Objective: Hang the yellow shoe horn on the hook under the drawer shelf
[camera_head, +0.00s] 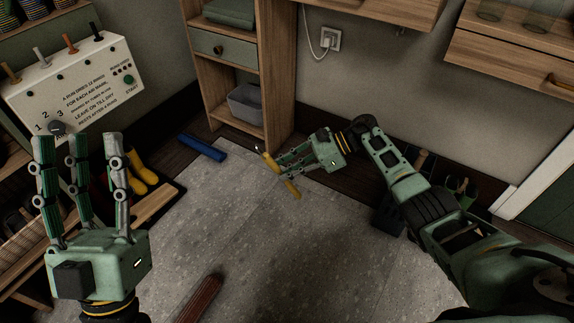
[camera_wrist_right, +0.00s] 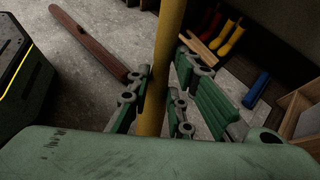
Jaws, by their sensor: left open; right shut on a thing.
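The yellow shoe horn (camera_head: 271,161) is held in my right gripper (camera_head: 283,168), above the grey floor and in front of the tall wooden shelf unit. In the right wrist view the yellow shaft (camera_wrist_right: 164,65) runs upright between the closed fingers. The shoe horn's other end shows below the fingers in the head view. My left gripper (camera_head: 80,150) is open and empty, fingers up, in front of the white panel. A wall-mounted wooden shelf with a drawer (camera_head: 515,65) hangs at the upper right. I cannot make out a hook under it.
The tall shelf unit (camera_head: 280,90) has a drawer and a grey bin (camera_head: 245,104). Yellow boots (camera_head: 139,172), a blue roll (camera_head: 203,147) and a brown bar (camera_head: 199,300) are on the floor side. Another wall shelf (camera_head: 385,12) hangs top centre. The middle floor is clear.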

